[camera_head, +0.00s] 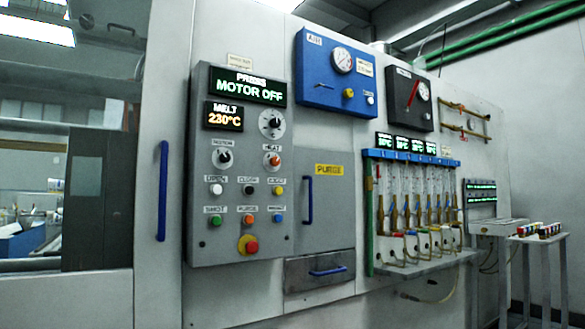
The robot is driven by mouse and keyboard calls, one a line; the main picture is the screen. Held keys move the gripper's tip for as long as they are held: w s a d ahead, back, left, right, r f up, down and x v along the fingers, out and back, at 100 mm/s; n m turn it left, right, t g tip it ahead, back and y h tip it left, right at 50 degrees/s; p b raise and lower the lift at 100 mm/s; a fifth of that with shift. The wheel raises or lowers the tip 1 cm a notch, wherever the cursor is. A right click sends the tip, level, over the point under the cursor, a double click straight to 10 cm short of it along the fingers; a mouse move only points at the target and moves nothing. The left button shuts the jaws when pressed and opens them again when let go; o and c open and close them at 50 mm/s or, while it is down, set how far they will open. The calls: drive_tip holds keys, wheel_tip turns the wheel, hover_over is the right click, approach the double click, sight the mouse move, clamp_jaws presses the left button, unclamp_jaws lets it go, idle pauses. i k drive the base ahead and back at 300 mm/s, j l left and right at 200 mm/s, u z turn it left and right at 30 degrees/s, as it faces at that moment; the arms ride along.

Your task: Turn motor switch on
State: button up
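The motor switch (222,157) is a black rotary knob on a pale round dial, under a small label that is hard to read. It sits at the left of the grey control panel (205,235). The display (247,87) at the panel's top reads "MOTOR OFF". The exact pointer angle of the motor switch is too small to tell. My gripper is not in view.
Below the knobs are several coloured push buttons and a red emergency button (251,246). A blue door handle (162,191) stands out left of the panel. A purge door (324,215) and a rack with tubes (413,154) are to the right. Nothing blocks the panel front.

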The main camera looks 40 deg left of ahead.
sight(225, 157)
drive_tip(key=u, duration=1.8)
